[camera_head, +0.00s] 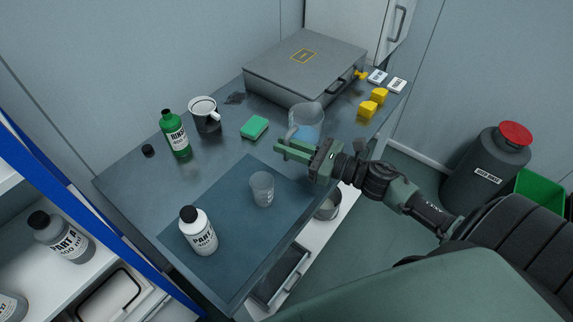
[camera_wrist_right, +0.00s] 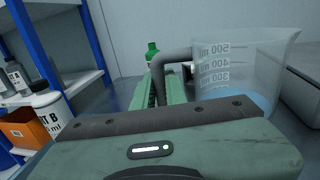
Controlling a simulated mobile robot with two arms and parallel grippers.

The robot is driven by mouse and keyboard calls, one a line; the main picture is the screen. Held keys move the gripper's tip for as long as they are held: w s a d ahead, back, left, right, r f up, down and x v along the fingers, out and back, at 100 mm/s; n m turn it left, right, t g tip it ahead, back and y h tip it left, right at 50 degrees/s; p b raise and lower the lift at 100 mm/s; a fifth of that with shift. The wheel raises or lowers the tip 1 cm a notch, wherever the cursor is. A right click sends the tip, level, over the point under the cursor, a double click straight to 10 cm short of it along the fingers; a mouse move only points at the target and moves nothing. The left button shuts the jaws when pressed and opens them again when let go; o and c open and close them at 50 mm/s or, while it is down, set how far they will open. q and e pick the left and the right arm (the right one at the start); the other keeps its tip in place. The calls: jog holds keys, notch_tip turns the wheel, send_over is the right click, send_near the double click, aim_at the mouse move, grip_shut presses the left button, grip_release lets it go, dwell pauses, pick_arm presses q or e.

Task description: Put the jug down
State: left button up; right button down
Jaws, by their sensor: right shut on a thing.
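The jug (camera_head: 309,117) is a clear measuring jug with blue liquid in its lower part. It is upright over the back half of the grey table, in front of the grey case; I cannot tell if its base touches the table. My right gripper (camera_head: 288,146) is shut on the jug's grey handle. In the right wrist view the jug (camera_wrist_right: 240,62) stands at the right with its ml marks showing, and its handle reaches between the green fingers (camera_wrist_right: 160,92). My left gripper is not in view.
A dark mat (camera_head: 225,208) bears a clear cup (camera_head: 262,189) and a white PART bottle (camera_head: 198,231).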

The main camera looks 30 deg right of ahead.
notch_tip(320, 180, down, 8)
jog(key=shift+f, duration=0.2)
dwell(0.3)
jog(key=shift+f, duration=0.15)
jog(key=c, duration=1.5)
grip_release()
jog(key=shift+o, duration=0.2)
